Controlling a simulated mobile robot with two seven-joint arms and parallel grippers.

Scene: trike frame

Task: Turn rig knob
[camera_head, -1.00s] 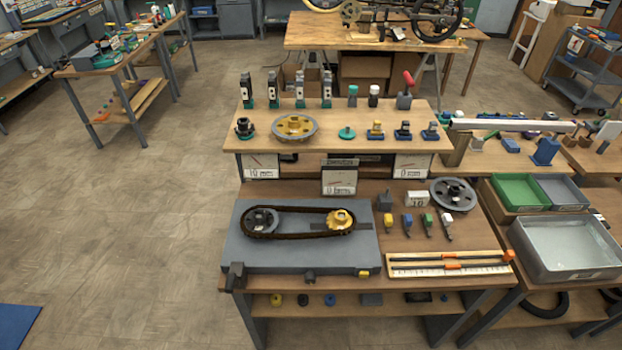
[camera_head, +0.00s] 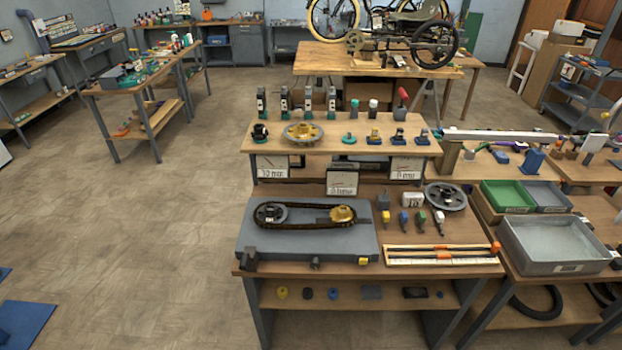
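The chain rig (camera_head: 345,247) is a grey plate on the front of the workbench. A dark chain (camera_head: 305,225) loops around a grey sprocket (camera_head: 270,213) on the left and a gold sprocket (camera_head: 342,214) on the right. Along the rig's front edge are a dark knob-like block (camera_head: 249,258) at the left corner, a small dark piece (camera_head: 316,263) in the middle and a small yellow piece (camera_head: 363,261) at the right. I cannot tell which of them is the rig knob. Neither of my grippers shows.
Several small coloured tools and a grey disc (camera_head: 446,197) lie right of the rig. A ruler-like gauge (camera_head: 430,256) lies at the front right. A metal tray (camera_head: 556,249) stands farther right.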

